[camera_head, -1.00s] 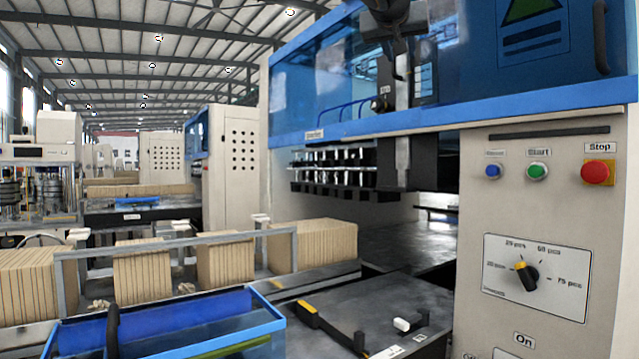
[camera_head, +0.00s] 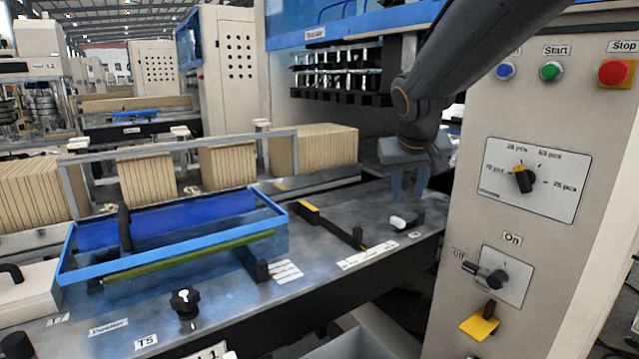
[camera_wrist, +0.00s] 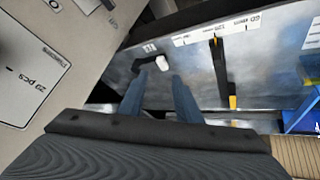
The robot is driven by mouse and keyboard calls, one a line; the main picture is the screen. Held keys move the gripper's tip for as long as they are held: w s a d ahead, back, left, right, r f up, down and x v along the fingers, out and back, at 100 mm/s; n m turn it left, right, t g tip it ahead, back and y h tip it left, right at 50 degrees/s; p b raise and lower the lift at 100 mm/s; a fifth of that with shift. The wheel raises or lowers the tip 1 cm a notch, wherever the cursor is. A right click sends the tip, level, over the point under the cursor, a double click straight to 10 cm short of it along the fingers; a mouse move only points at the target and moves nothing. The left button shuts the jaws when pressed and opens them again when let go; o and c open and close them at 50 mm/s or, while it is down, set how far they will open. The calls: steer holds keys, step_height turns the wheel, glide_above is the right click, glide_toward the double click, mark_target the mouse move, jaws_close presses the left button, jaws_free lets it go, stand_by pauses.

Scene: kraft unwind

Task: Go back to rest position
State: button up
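My gripper (camera_head: 408,184) hangs from my arm at the right of the head view, in front of the machine opening and above the back right of the metal table (camera_head: 330,262). In the wrist view my gripper (camera_wrist: 157,88) shows two blue-grey fingers spread apart with nothing between them. A small white block (camera_head: 398,222) on a black holder sits on the table just below the fingers; it also shows in the wrist view (camera_wrist: 163,62), beyond the fingertips.
The control panel (camera_head: 533,180) with buttons and a pointer dial stands close to the right of my arm. A blue-rimmed transparent cover (camera_head: 180,278) lies at the left on the table. A black bar with yellow ends (camera_head: 330,225) is in the middle. Cardboard stacks (camera_head: 326,150) stand behind.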

steer(key=s+f+g+y, duration=0.1)
steer(key=s+f+g, duration=0.4)
steer(key=s+f, duration=1.6)
steer(key=shift+s+f+y, duration=0.15)
steer(key=shift+s+y, duration=0.25)
steer(key=shift+s, duration=0.85)
